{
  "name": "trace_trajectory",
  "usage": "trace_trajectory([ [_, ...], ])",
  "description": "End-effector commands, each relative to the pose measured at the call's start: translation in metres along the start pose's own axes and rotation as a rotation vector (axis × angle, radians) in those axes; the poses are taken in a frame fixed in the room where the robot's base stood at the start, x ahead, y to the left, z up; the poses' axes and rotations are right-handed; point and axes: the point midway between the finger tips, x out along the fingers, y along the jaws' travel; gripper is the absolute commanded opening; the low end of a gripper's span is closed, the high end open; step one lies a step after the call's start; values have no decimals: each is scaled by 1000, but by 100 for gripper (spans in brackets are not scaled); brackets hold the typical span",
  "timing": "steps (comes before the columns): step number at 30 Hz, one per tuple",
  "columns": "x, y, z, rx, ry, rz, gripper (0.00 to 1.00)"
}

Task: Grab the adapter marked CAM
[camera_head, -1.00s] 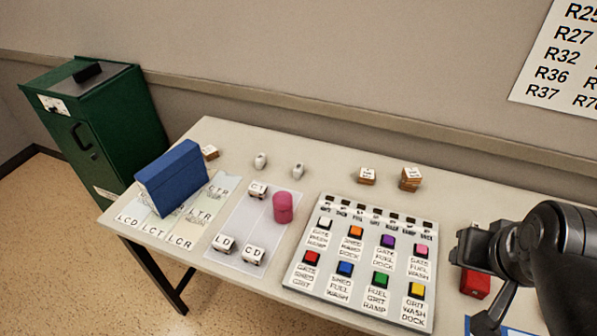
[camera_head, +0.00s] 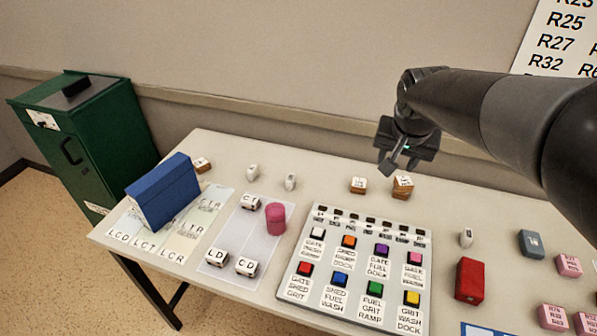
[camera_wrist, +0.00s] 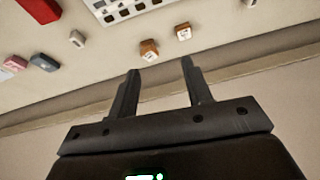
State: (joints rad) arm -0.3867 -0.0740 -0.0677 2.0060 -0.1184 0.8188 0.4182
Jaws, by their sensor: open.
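No label reading CAM is legible in either view. Small white pieces, their markings too small to read, stand on the table: one (camera_head: 252,171) and another (camera_head: 290,181) at the back left, and a third (camera_head: 466,237) by the red box. Two small brown blocks with white labels, left (camera_head: 358,185) and right (camera_head: 402,187), sit behind the button panel; their print is unreadable. My gripper (camera_head: 399,164) is open and empty above the table's back edge, near the brown blocks. In the wrist view its spread fingers (camera_wrist: 160,66) point toward the brown blocks, with the right one (camera_wrist: 149,50) nearest.
The button panel (camera_head: 292,272) fills the table's middle front. A pink cylinder (camera_head: 275,218) and lettered blocks stand on a pale mat (camera_head: 238,232). A blue binder-like box (camera_head: 162,190) is at left. A red box (camera_head: 470,279), a slate block (camera_head: 531,243) and several pink blocks are at right.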

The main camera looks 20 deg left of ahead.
Motion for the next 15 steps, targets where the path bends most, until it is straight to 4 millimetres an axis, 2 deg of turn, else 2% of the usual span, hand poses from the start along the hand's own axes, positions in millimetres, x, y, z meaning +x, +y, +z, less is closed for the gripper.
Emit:
trace_trajectory([
  [1,14,-17,-9,-7,-8,2,45],
  [7,63,-81,-35,-7,-21,12,45],
  [15,140,-177,-44,-19,-24,29,45],
])
